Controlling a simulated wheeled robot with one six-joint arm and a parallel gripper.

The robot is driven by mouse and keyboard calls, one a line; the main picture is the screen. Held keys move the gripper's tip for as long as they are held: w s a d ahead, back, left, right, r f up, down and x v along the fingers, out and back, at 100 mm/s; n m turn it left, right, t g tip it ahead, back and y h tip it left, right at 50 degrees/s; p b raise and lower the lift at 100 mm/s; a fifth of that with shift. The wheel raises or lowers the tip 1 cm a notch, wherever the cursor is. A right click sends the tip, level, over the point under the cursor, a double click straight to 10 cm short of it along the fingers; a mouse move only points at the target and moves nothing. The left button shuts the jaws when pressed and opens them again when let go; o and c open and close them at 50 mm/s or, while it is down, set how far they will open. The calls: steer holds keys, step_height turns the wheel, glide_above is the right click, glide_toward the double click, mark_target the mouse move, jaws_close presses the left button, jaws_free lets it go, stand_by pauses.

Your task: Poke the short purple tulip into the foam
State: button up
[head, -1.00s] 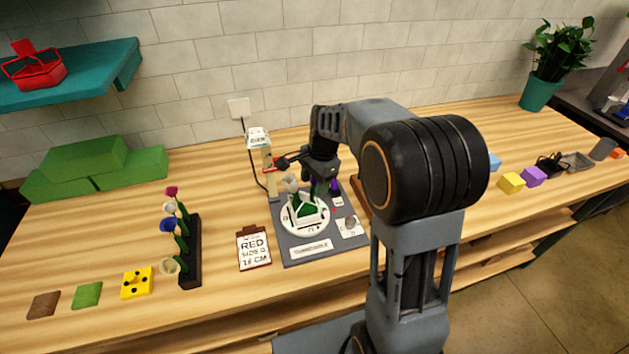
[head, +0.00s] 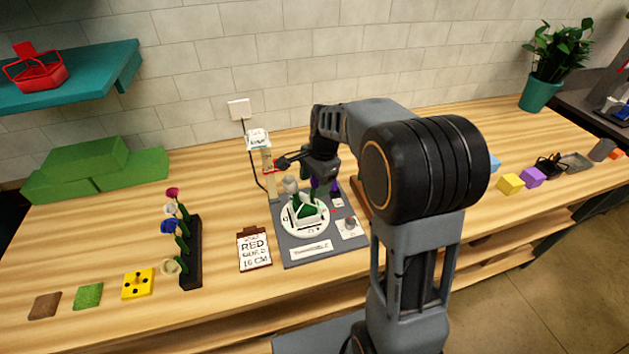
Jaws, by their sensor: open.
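The green foam (head: 307,211) sits in a white holder on the round white turntable (head: 290,226) of a dark grey station. My gripper (head: 323,181) is open, pointing down close over the back of the foam. A pale rounded thing, possibly a white bloom (head: 290,184), stands left of my gripper.
A black rack (head: 191,255) with several flowers stands at left. A sign card (head: 254,247) lies beside the station. A post with a red marker (head: 267,165) rises close left of my gripper. Green blocks (head: 95,168) lie at back left.

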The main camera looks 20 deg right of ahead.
steer(key=shift+d+r+p, duration=0.15)
steer(key=shift+r+p, duration=0.65)
steer(key=shift+r, duration=0.2)
steer(key=shift+d+r+p, duration=0.2)
steer(key=shift+r+p, duration=0.55)
steer(key=shift+r, duration=0.2)
steer(key=shift+d+r+p, duration=0.15)
steer(key=shift+r+p, duration=0.65)
steer(key=shift+r, duration=0.2)
steer(key=o, duration=0.5)
steer(key=shift+o, duration=0.2)
steer(key=s+r+n+t+h+b, duration=0.1)
steer(key=s+r+n+t, duration=0.1)
steer(key=s+n, duration=0.4)
steer(key=s+r+n+t+h+b, duration=0.1)
steer(key=s+r+n+t, duration=0.1)
steer(key=s+n, duration=0.5)
steer(key=s+t, duration=0.1)
steer(key=s, duration=0.3)
steer(key=shift+a+r+n, duration=0.2)
steer(key=shift+r+n, duration=0.1)
steer(key=shift+r, duration=0.05)
